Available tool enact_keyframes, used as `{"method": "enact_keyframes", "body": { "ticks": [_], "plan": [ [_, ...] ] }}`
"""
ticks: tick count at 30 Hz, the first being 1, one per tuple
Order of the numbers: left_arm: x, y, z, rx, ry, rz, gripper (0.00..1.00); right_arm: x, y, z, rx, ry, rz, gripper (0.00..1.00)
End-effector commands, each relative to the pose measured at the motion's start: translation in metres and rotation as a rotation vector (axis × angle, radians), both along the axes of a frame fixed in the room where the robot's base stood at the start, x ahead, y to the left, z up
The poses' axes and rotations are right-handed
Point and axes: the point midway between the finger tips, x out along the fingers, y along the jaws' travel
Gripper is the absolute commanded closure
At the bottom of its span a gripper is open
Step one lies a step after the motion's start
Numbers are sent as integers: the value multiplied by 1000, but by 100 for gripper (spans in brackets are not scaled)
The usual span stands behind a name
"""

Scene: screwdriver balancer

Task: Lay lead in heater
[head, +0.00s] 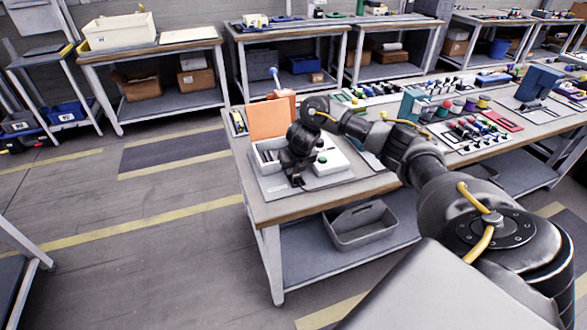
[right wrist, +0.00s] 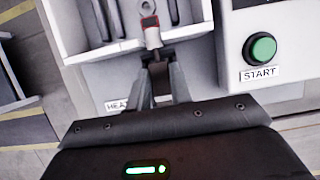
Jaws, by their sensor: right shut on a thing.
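The heater (head: 335,162) is a white box near the left end of the bench, with an orange lid (head: 269,120) standing open and a green button. My right gripper (head: 294,178) is over the tray, pointing down. In the right wrist view its fingers (right wrist: 160,68) are shut on the lead (right wrist: 151,34), a grey metal end with a red band. I cannot tell whether the lead touches the tray floor. My left gripper is out of view.
Screwdrivers, coloured spools and small parts (head: 470,128) crowd the bench to the right of the heater. A grey bin (head: 359,236) sits on the shelf below. The floor left of the bench is open. Other benches stand behind.

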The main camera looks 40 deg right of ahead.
Motion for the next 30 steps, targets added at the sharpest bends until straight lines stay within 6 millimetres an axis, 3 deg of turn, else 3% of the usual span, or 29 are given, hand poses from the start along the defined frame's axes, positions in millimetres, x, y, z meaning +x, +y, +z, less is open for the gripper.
{"method": "enact_keyframes", "body": {
  "ticks": [4,5,10,20,25,30],
  "plan": [
    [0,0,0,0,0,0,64,0,0,0,0,0,0,99],
    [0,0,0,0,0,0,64,0,0,0,0,0,0,76],
    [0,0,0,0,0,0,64,0,0,0,0,0,0,54],
    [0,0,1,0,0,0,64,-1,0,4,0,-1,1,53],
    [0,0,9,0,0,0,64,-8,3,28,-2,-3,3,53],
    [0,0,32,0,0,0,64,-21,7,64,-3,-3,2,53]
  ]
}}
